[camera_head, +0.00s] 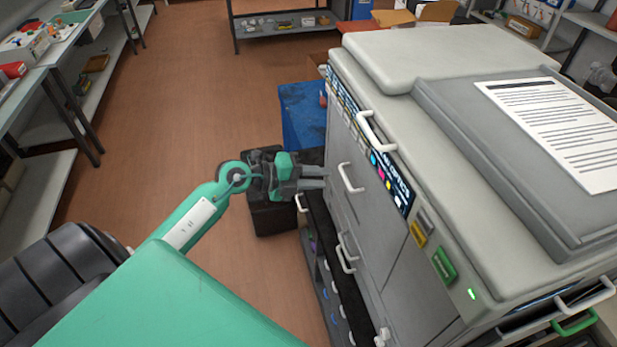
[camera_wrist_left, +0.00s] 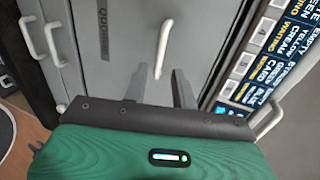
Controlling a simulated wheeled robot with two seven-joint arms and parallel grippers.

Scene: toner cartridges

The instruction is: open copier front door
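The grey copier (camera_head: 385,235) fills the right side of the head view. Its front door (camera_head: 342,150) appears closed and carries a white bar handle (camera_head: 350,178). My left gripper (camera_head: 326,178) is at the copier's front, pointing at this handle. In the left wrist view the two grey fingers of my left gripper (camera_wrist_left: 159,88) are apart, with nothing between them. The white handle (camera_wrist_left: 163,48) lies just ahead, in line with the gap; I cannot tell whether a fingertip touches it. My right gripper is not in view.
Other white handles sit above (camera_head: 376,130) and below (camera_head: 345,252) on the copier front. A black box (camera_head: 272,218) stands on the floor below my left gripper, and a blue box (camera_head: 302,112) behind it. The brown floor (camera_head: 180,100) to the left is open.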

